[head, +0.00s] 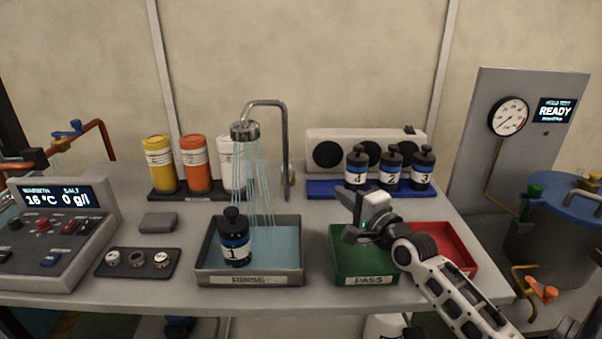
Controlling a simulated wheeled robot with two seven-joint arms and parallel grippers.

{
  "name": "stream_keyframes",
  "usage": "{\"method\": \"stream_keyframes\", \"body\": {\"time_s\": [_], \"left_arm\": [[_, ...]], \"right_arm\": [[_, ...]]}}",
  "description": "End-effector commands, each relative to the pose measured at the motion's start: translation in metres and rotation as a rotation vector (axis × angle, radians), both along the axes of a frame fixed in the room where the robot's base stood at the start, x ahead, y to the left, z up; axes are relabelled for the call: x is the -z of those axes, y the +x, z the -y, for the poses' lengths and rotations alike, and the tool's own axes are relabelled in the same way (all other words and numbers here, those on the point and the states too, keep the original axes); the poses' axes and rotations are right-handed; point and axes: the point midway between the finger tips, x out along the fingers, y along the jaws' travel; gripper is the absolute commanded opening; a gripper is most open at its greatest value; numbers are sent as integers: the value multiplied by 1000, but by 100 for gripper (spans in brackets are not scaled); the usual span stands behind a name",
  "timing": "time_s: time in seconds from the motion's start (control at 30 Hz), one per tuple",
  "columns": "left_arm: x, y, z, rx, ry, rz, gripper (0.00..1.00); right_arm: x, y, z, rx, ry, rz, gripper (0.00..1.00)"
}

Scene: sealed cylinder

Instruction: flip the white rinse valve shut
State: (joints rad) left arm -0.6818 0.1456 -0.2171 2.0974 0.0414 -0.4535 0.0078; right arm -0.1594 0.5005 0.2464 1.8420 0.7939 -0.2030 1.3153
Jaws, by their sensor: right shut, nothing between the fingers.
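Water streams from the shower head (245,131) of a metal tap into the grey RINSE tray (250,281). A black bottle labelled 1 (235,240) stands upright in the tray's water, under the left edge of the streams. A small pale upright piece (286,182) sits low on the tap's pipe behind the tray; it may be the white rinse valve, but it is too small to be sure. My right gripper (350,203) is shut and empty above the green PASS tray (342,268), to the right of the tap and apart from it. My left gripper is not in view.
A red tray (462,252) adjoins the PASS tray. Bottles 4, 2 and 3 stand on a blue rack (327,188) behind my gripper. Yellow, orange and white jars stand at the back left. A control console (55,235) and knob panel (138,261) are at left.

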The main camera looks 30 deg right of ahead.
Motion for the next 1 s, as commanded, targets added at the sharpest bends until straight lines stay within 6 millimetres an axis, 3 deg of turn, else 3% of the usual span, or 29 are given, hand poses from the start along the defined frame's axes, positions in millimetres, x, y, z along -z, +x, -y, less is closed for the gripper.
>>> {"method": "stream_keyframes", "body": {"time_s": [0.17,0.57,0.7,1.0], "left_arm": [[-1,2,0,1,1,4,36],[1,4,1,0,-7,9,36],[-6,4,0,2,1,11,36],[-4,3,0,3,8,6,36]], "right_arm": [[-2,21,1,1,0,3,0],[-2,103,2,1,-1,2,0],[-2,117,-15,-1,3,1,0],[0,128,-25,0,-1,0,0]]}}
